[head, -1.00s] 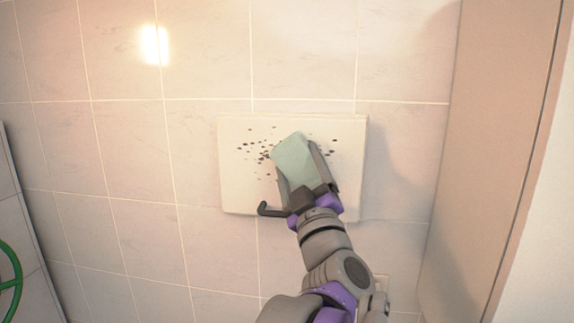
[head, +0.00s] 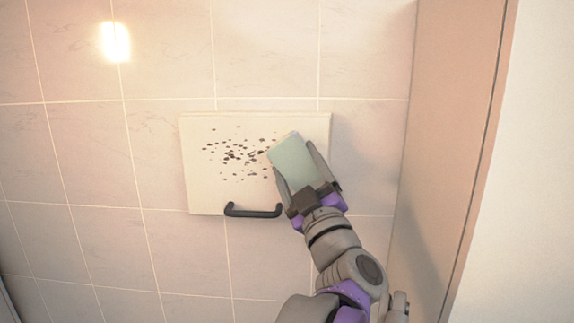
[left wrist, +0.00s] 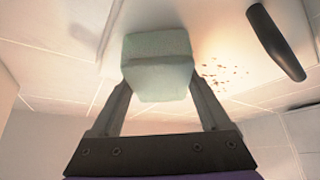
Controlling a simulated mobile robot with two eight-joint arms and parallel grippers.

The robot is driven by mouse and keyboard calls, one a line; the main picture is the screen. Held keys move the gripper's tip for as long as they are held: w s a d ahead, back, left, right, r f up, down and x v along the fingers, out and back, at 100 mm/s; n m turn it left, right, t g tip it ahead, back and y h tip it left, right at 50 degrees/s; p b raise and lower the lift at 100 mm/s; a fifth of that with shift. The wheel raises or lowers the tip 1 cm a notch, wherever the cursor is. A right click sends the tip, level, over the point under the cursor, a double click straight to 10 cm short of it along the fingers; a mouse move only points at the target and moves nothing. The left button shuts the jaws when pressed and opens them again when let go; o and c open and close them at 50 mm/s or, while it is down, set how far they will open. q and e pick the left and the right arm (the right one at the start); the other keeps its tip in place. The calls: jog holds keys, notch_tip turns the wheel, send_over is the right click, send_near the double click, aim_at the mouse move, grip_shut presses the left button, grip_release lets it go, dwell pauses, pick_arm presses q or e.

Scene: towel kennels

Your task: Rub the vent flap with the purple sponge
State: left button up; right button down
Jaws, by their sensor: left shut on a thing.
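The vent flap (head: 205,185) is a cream square panel on the tiled wall, with a black handle (head: 253,211) at its lower edge. Dark specks (head: 235,155) are spread over its middle and left. My left gripper (head: 296,166) is shut on a pale green sponge (head: 290,155); no purple sponge shows. The sponge is over the flap's right part; whether it touches the surface I cannot tell. The left wrist view shows the sponge (left wrist: 158,65) between both fingers, with the specks (left wrist: 222,74) and handle (left wrist: 276,42) to its right. My right gripper is not in view.
A beige partition (head: 445,150) stands to the right of the flap, with bare wall between. The tiled wall (head: 100,165) left of the flap is clear.

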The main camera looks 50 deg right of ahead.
pick_arm(q)
jog(key=shift+s+d, duration=0.55)
jog(key=shift+s, duration=0.15)
jog(key=shift+w+a+p, duration=0.25)
jog(key=shift+w+a, duration=1.05)
jog(key=shift+w, duration=0.25)
jog(key=shift+w+a+p, duration=0.2)
jog(key=shift+w+a, duration=1.05)
jog(key=shift+w, duration=0.25)
jog(key=shift+w+a+p, duration=0.35)
jog(key=shift+w+a, duration=1.6)
jog(key=shift+w, duration=0.25)
jog(key=shift+w+a+r, duration=0.1)
jog(key=shift+w+a, duration=0.35)
jog(key=shift+w, duration=0.1)
jog(key=shift+w+a+p, duration=0.45)
jog(key=shift+w+a, duration=0.5)
jog(key=shift+w, duration=0.2)
jog(key=shift+w+a, duration=0.65)
jog(key=shift+w, duration=0.15)
jog(key=shift+s+d+r, duration=0.1)
jog(key=shift+r, duration=0.3)
jog(key=shift+s+d, duration=0.1)
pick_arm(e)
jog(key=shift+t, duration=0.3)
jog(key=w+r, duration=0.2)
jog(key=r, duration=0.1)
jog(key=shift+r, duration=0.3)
